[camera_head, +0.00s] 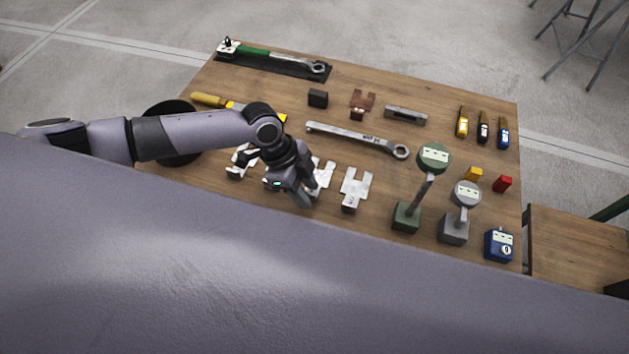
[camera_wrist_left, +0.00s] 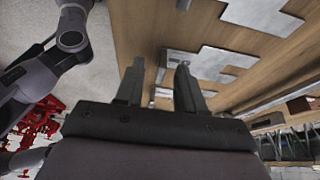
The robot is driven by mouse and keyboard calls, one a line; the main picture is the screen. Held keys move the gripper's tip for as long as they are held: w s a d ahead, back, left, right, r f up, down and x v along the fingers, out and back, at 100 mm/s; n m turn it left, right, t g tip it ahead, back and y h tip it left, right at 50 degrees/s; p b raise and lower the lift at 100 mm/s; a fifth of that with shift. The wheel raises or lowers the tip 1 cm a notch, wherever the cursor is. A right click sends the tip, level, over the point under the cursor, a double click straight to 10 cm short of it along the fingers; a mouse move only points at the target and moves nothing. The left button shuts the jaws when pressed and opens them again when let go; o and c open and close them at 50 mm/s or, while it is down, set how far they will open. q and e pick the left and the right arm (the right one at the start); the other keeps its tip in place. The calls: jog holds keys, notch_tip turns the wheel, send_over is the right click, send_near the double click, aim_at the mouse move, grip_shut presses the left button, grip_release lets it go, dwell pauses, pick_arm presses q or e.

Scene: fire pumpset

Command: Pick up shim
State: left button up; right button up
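Several silver, notched shim plates lie in a row on the wooden table. One shim (camera_head: 355,190) lies fully in sight right of my left gripper (camera_head: 297,193) in the head view. Another shim (camera_head: 323,176) is partly behind the gripper, and one more shim (camera_head: 240,161) shows left of the wrist. In the left wrist view, my left gripper (camera_wrist_left: 161,72) has its two fingers apart, with no shim clearly held between them. A large shim (camera_wrist_left: 262,16) and a smaller shim (camera_wrist_left: 214,62) lie to the right of the fingers there. My right gripper is not visible.
A long wrench (camera_head: 357,138), a black block (camera_head: 318,98) and a brown forked piece (camera_head: 362,101) lie behind the shims. A green gauge stand (camera_head: 406,216) and a grey one (camera_head: 454,230) stand to the right. My own body covers the table's front edge.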

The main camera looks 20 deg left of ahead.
pick_arm(q)
grip_shut()
dwell(0.3)
